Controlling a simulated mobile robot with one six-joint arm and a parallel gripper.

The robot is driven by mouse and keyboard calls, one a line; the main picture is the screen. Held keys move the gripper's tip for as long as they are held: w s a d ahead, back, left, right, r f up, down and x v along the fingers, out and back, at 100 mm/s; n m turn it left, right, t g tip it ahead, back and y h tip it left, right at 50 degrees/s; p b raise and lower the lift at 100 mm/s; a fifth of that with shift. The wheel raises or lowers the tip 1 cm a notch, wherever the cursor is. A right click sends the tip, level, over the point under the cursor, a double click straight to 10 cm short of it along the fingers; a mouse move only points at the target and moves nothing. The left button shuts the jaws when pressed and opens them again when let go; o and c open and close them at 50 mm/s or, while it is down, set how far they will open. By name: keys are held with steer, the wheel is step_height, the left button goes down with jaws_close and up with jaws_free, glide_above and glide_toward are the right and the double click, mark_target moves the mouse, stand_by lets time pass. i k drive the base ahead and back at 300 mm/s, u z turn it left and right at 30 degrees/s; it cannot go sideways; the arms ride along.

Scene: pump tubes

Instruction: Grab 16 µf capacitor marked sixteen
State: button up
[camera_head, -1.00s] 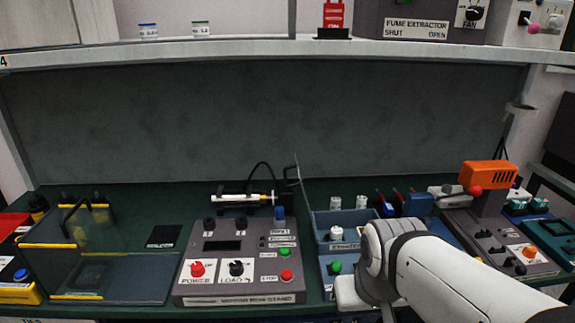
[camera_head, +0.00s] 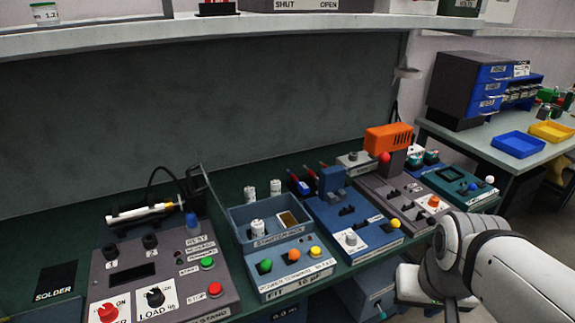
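Two small white cylinders, which look like capacitors, stand on the green bench top behind a blue box: a left one (camera_head: 249,195) and a right one (camera_head: 275,188). A third white cylinder (camera_head: 257,228) stands in the box's open tray. Their markings are too small to read. The blue box (camera_head: 291,290) has a front label that seems to read "FIT 16 µF". My gripper (camera_head: 428,300) is at the lower right, in front of the bench and well apart from the cylinders. Its fingers are not clear enough to tell open from shut.
A grey test stand (camera_head: 150,262) with knobs is left of the box. A blue device (camera_head: 352,228) and a grey unit with an orange top (camera_head: 388,138) stand to the right. A shelf (camera_head: 220,32) overhangs the back. A second table (camera_head: 470,138) holds drawers and bins.

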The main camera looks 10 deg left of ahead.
mark_target(257, 225)
steer(key=z, duration=0.9)
steer(key=k, duration=1.15)
steer(key=u, duration=1.5)
steer(key=i, duration=1)
steer(key=z, duration=0.1)
